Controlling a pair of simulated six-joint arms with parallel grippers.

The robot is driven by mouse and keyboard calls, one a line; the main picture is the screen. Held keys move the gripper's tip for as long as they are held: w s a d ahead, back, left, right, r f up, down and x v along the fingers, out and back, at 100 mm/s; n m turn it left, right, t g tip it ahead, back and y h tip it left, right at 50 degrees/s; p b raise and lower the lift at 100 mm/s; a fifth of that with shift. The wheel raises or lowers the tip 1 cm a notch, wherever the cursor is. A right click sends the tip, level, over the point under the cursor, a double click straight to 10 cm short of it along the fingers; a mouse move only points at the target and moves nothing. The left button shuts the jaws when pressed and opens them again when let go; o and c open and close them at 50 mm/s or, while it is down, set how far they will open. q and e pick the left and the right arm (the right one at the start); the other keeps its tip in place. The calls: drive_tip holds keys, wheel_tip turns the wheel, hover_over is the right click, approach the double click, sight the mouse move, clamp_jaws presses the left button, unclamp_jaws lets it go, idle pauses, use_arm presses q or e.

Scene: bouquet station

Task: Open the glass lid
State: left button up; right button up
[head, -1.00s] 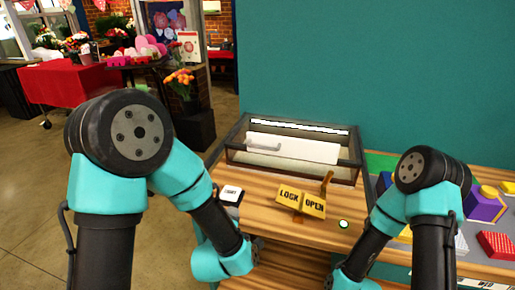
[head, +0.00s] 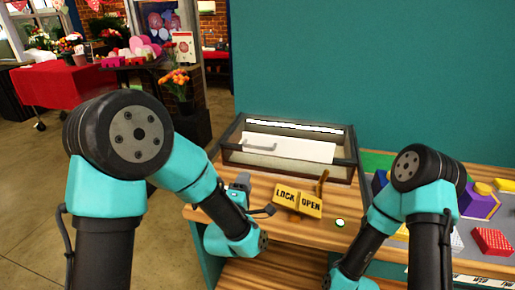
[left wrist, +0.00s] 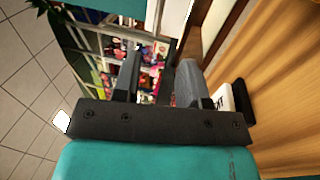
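The glass lid (head: 235,157) lies shut on a black-framed box at the back of the wooden bench, with a grey bar handle (head: 260,145) on its left part. A yellow LOCK/OPEN plate (head: 297,201) stands in front of it, with a brown lever (head: 321,184) at its OPEN side. My left gripper (head: 256,197) is just left of the plate, in front of the box and apart from the handle. In the left wrist view its two fingers (left wrist: 160,62) are spread with nothing between them. My right gripper is below the head picture, out of sight.
A small round light (head: 339,223) sits on the bench right of the plate. Coloured blocks (head: 490,241) lie on the right side. A teal wall (head: 360,70) rises behind. In the left wrist view a small white-and-black item (left wrist: 240,100) is beside the right finger.

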sight(257, 147)
use_arm(q)
drive_tip(key=x, duration=1.6)
drive_tip(key=shift+w, duration=0.1)
clamp_jaws()
